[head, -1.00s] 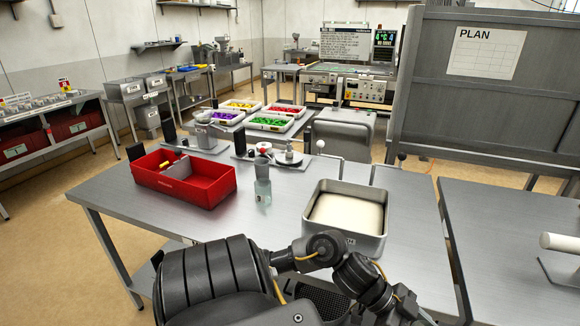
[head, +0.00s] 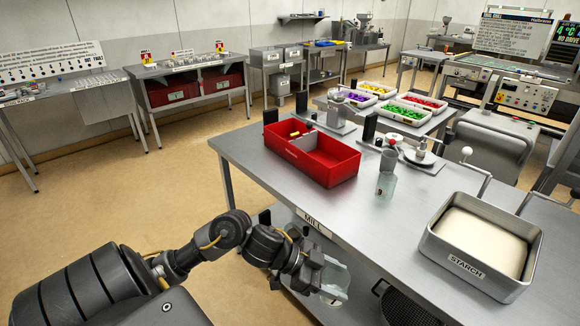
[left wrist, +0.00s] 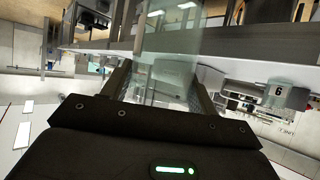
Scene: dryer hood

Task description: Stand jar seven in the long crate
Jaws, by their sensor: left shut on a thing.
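My left gripper (head: 312,268) is shut on a clear glass jar (head: 334,281), below and in front of the steel table's front edge near the MILL label. The jar also shows in the left wrist view (left wrist: 165,66) between the two fingers (left wrist: 165,95). I cannot read a number on it. A long red crate (head: 334,176) stands on the table, above and beyond the gripper. It has an inner divider, and a small yellow thing shows at its left end. My right gripper is not in view.
Another clear jar (head: 386,186) with a dark mark stands right of the crate. A steel STARCH bin (head: 468,268) stands at the table's right. Devices with black posts (head: 370,128) stand behind the crate. The steel tabletop (head: 345,215) is bare in front of the crate.

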